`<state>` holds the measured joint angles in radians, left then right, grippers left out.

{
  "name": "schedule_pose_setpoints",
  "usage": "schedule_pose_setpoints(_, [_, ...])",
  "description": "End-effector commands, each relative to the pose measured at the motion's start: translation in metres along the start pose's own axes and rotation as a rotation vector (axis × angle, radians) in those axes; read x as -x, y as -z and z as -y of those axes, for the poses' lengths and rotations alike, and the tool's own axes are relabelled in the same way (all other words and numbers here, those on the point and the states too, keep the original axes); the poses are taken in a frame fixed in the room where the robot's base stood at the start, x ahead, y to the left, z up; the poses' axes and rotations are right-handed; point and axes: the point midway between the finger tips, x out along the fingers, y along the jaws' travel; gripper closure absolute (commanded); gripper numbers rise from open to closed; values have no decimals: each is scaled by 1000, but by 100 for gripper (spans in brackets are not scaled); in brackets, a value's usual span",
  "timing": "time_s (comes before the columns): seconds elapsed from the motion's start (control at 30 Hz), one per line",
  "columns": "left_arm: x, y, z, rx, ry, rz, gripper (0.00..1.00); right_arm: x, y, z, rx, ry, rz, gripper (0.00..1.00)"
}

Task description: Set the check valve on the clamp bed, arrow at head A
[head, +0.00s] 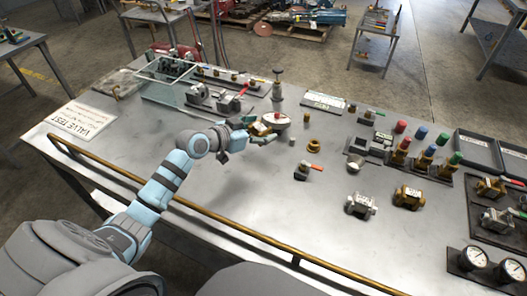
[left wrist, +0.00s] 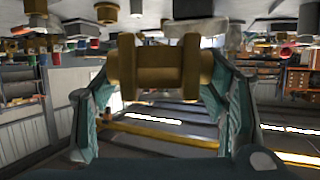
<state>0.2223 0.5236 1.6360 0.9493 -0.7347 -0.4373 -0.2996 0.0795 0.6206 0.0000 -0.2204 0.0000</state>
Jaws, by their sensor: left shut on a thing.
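My left gripper (head: 262,131) is over the middle of the bench. In the left wrist view, its fingers (left wrist: 165,85) are shut on a brass valve body (left wrist: 160,68) with wider ends, held crosswise. I cannot make out an arrow on it. In the head view the gripper mostly hides it. A rig with grey clamp blocks (head: 199,93), a red handle and a clear shield (head: 163,90) stands behind and left of the gripper; its A mark is not readable. My right gripper is not in view.
A silver valve (head: 360,204) and a brass valve (head: 408,196) stand at the right front. Colour-topped posts (head: 422,147), trays (head: 480,150) and gauges (head: 473,258) fill the right side. The front middle is clear.

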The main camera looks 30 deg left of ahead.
Motion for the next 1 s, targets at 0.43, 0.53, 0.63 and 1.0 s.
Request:
schedule_pose_setpoints(0.43, [-30,-71,0,-1,0,-4,77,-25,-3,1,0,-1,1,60])
schedule_pose_setpoints(0.53, [-30,-70,0,-2,0,-5,77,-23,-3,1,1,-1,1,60])
schedule_pose_setpoints(0.63, [-29,-69,0,-2,0,-5,77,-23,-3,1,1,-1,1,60])
schedule_pose_setpoints(1.0, [-30,-72,0,-2,-1,-2,14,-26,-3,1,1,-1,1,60])
